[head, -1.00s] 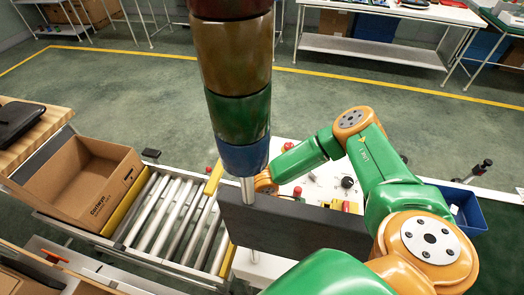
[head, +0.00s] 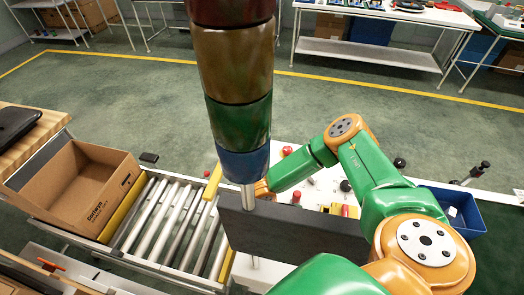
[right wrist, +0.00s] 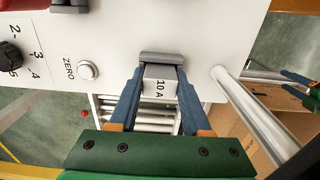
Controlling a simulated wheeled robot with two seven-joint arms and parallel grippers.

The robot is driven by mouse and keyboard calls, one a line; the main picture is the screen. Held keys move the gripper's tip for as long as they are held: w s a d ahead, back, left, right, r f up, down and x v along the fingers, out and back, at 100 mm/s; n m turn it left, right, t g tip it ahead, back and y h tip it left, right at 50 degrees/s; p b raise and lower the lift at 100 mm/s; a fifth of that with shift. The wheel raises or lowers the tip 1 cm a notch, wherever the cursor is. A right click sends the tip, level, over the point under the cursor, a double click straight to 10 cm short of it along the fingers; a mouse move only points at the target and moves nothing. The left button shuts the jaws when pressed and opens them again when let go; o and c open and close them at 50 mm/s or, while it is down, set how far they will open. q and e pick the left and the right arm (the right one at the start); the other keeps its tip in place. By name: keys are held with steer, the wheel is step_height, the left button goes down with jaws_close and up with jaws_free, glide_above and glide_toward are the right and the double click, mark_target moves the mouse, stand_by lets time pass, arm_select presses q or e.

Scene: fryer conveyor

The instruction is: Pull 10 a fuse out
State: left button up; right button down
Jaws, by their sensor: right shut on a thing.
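The 10 A fuse (right wrist: 159,82) is a small pale block with "10 A" printed on its face, seen in the right wrist view. My right gripper (right wrist: 160,80) is shut on it, with its blue fingers on both sides. A grey piece (right wrist: 161,58) sits at the far end of the fuse, over the edge of the white control panel (right wrist: 120,35). I cannot tell whether the fuse is still seated there. In the head view the signal tower and a dark panel hide my right gripper.
The panel carries a ZERO button (right wrist: 88,71) and a black dial (right wrist: 9,56). In the head view the signal tower (head: 232,60) and dark panel (head: 295,228) stand in front. A roller conveyor (head: 165,225) with a cardboard box (head: 85,190) is at left. A blue bin (head: 462,212) is at right.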

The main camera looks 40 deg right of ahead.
steer(key=shift+r, duration=1.05)
steer(key=shift+r, duration=1.45)
steer(key=shift+r, duration=1.5)
